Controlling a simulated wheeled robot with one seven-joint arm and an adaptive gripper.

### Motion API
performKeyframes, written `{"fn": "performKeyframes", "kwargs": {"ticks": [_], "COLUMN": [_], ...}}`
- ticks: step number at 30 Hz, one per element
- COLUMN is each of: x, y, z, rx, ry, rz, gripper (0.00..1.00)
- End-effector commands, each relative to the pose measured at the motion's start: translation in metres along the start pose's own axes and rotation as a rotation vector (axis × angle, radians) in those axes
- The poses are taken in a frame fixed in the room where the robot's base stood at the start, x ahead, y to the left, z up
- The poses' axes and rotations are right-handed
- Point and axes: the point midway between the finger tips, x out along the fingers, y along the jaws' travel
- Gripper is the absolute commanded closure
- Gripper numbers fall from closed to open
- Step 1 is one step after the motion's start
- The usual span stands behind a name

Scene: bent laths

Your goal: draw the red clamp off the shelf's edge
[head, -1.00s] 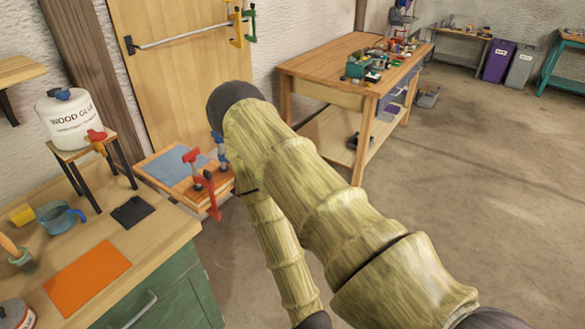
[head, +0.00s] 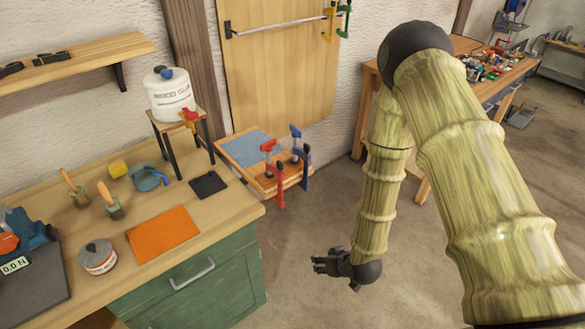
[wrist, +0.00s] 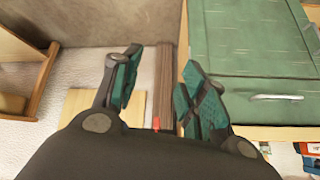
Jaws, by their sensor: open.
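The red clamp (head: 280,186) grips the front edge of a small wooden shelf (head: 262,181), its bar hanging below the edge. A blue clamp (head: 306,172) sits on the same edge just to its right. A blue cloth (head: 250,149) lies on the shelf. My gripper (head: 318,265) is empty, low in front of the shelf and below and right of the red clamp in the head view. In the wrist view its fingers (wrist: 160,85) stand apart with nothing between them. A small red patch shows beyond them; I cannot tell what it is.
A green cabinet (head: 212,260) with a wooden top stands left of my gripper, bearing an orange sheet (head: 163,233), a black pad (head: 208,185) and a stool with a white glue jug (head: 171,98). A workbench (head: 370,95) stands behind my arm. The floor around my gripper looks clear.

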Motion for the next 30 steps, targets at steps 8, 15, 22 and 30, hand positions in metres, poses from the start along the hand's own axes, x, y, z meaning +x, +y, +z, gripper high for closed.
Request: {"fn": "performKeyframes", "kwargs": {"ticks": [8, 15, 22, 30], "x": [-0.012, -0.028, -0.029, -0.006], "y": [-0.031, -0.053, -0.060, -0.065], "z": [-0.176, -0.263, -0.284, -0.294], "rx": [-0.170, -0.266, -0.292, -0.291], "ry": [0.294, 0.445, 0.482, 0.482], "rz": [-0.099, -0.154, -0.168, -0.166], "gripper": [0.57, 0.57, 0.57, 0.57]}}
